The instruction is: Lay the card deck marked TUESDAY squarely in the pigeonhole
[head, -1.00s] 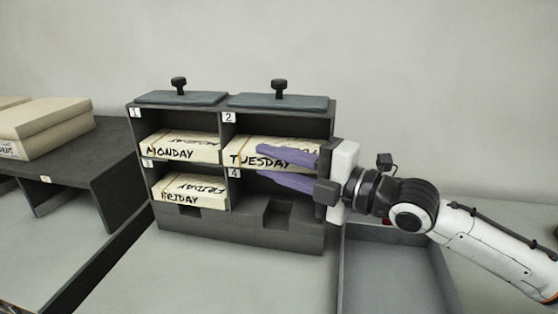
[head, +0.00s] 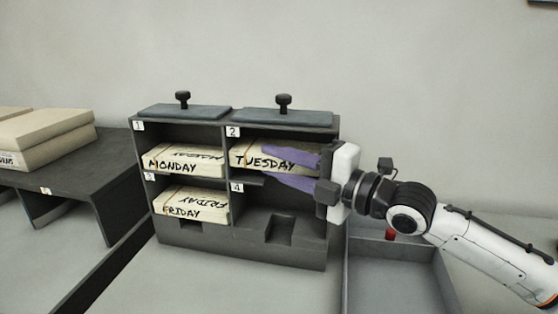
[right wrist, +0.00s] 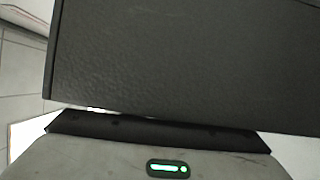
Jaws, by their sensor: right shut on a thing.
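The TUESDAY deck (head: 262,162) is a cream card deck with hand-lettered marking. It sits in the opening of compartment 2, upper right of the dark pigeonhole rack (head: 285,257). My right gripper (head: 300,170) is shut on the deck's right part, one purple finger higher and one lower. A strip of shelf shows below the deck; I cannot tell whether the deck touches it or how deep it is. In the right wrist view a dark textured panel (right wrist: 190,60), seemingly the rack, fills most of the picture and hides the deck. My left gripper is not in view.
The MONDAY deck (head: 184,162) lies in compartment 1 and the FRIDAY deck (head: 190,204) in compartment 3. Compartment 4 (head: 262,207) is empty. Two knobbed lids (head: 283,117) top the rack. More decks (head: 45,140) lie on a dark shelf at left. A grey tray (head: 400,270) stands at right.

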